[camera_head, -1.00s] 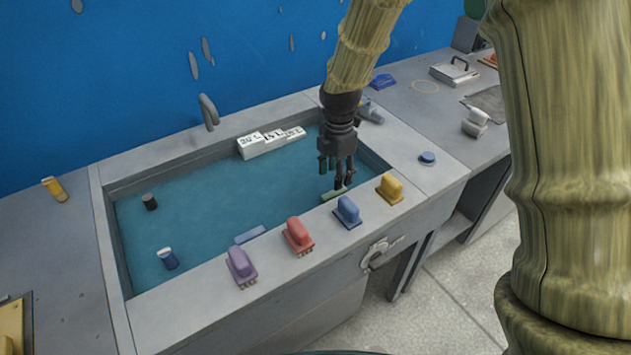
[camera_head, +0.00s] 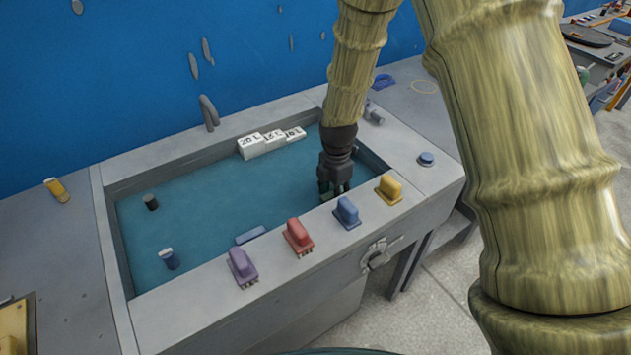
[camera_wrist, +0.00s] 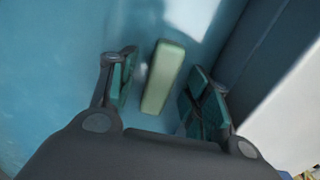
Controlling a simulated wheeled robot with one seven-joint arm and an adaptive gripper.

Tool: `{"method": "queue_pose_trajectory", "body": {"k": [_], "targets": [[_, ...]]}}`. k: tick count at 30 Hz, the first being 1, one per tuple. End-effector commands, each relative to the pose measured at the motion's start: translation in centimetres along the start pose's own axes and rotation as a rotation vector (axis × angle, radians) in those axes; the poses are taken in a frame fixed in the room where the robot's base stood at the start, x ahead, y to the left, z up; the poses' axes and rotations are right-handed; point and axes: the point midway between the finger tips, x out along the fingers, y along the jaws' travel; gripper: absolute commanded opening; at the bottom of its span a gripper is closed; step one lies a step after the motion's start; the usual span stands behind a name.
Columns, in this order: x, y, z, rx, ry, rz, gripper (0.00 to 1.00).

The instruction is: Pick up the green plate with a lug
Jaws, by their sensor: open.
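The green plate (camera_wrist: 163,78) lies in the blue basin, between the two fingers of my gripper (camera_wrist: 160,92) in the wrist view. It shows as a pale green elongated block, with a gap to the finger on each side; its lug cannot be told apart. In the head view my gripper (camera_head: 334,192) points down at the basin's front right part, and only a small bit of green (camera_head: 326,197) shows by its fingertips. The gripper is open and holds nothing.
The basin's front rim (camera_head: 270,280) carries purple (camera_head: 241,264), red (camera_head: 298,234), blue (camera_head: 346,210) and yellow (camera_head: 388,187) blocks close to my gripper. White labelled steps (camera_head: 265,143) stand at the back wall. A blue bar (camera_head: 250,235) lies in the basin.

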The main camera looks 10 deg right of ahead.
Motion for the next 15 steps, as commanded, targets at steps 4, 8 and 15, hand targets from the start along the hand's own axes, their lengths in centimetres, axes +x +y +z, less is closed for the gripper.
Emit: {"method": "queue_pose_trajectory", "body": {"k": [4, 8, 15], "targets": [[-0.01, 0.01, -0.01, 0.000, 0.000, 0.000, 0.48], [-0.02, 0.01, -0.01, 0.000, 0.000, 0.000, 0.26], [-0.03, 0.00, 0.00, 0.000, 0.000, 0.000, 0.00]]}}
